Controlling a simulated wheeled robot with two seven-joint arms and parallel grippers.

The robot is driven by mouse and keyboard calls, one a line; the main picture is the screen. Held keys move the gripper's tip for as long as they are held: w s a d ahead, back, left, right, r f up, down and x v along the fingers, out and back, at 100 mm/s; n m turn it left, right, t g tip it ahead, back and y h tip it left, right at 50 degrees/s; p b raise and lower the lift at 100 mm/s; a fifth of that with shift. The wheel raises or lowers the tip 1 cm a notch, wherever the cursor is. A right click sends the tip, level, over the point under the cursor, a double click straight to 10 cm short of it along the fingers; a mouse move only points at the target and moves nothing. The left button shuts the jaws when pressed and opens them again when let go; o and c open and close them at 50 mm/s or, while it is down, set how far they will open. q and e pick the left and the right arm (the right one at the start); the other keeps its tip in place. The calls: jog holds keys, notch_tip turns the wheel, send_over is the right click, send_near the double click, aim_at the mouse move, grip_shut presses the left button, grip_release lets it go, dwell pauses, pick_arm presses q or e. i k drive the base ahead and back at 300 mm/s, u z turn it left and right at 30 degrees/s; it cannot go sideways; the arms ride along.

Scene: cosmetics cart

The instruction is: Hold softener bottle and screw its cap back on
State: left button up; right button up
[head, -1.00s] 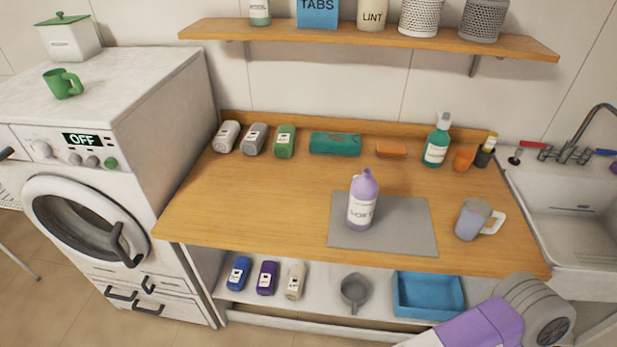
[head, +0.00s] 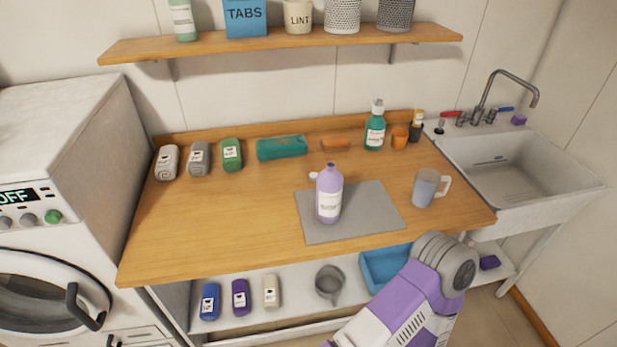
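The softener bottle (head: 329,200) is lilac with a white label and stands upright on the grey mat (head: 372,213) on the wooden counter. Its narrow top looks bare, with no cap visible on it. A small white piece (head: 314,175) shows just left of the bottle's shoulder, partly hidden behind it. It may be the cap, but it is too small to be sure. Neither gripper is in view. Only a purple and white arm link of mine shows at the bottom right, apart from the bottle.
A grey mug (head: 425,188) stands right of the mat. The counter's left middle is clear. A sink (head: 515,175) is at right, a shelf (head: 285,42) above.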

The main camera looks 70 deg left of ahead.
aim_at(329, 181)
jog(key=u, duration=1.6)
